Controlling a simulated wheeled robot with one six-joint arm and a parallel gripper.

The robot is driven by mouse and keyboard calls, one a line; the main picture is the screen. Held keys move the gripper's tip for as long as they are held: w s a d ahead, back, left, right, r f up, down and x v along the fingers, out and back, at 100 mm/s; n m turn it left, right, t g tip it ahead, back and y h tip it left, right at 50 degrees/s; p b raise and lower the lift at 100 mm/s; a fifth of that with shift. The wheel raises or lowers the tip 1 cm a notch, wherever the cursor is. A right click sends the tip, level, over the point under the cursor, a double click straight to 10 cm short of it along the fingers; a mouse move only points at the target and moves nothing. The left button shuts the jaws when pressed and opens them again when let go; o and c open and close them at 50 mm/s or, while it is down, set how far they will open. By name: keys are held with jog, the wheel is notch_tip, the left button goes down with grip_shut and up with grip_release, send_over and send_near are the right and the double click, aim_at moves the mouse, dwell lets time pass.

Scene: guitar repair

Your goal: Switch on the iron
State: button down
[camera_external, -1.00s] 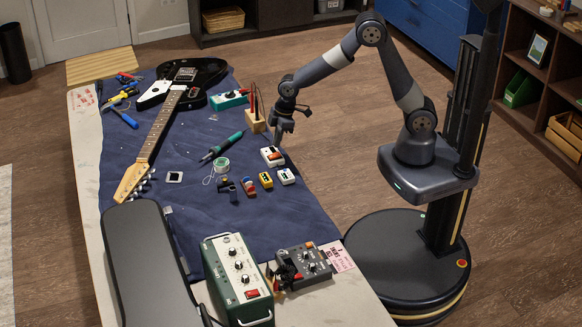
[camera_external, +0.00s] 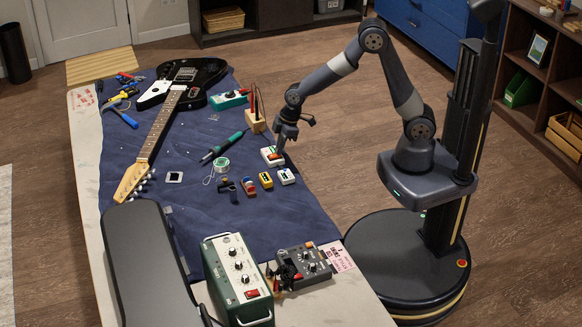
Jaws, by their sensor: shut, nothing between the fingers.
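The soldering iron (camera_external: 222,147) with a green handle lies on the blue mat, left of a small white box (camera_external: 267,152) with an orange-red switch on top. The box sits near the mat's right edge. My gripper (camera_external: 279,150) is shut and empty, pointing down at the right side of this box. Its fingertips are at or just over the switch; I cannot tell whether they touch it. The fingers partly cover the switch, so its position is not clear.
A white block (camera_external: 286,177), a yellow block (camera_external: 265,180) and a solder spool (camera_external: 221,165) lie close by. A wooden stand (camera_external: 255,123) with upright probes is behind. The guitar (camera_external: 163,130) lies along the left.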

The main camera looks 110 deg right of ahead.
jog(key=shift+f, duration=0.1)
jog(key=shift+w, duration=0.1)
jog(key=shift+w+r+p, duration=0.3)
jog(key=shift+w+p, duration=0.15)
jog(key=shift+w, duration=0.2)
jog(key=shift+r+p, duration=0.3)
jog(key=shift+r, duration=0.2)
jog(key=v, duration=0.1)
jog(key=p+v, duration=0.1)
jog(key=v, duration=0.1)
jog(key=shift+w+p, duration=0.25)
jog(key=shift+p, duration=0.15)
jog(key=s+v, duration=0.2)
jog(key=v, duration=0.8)
jog(key=shift+f, duration=0.35)
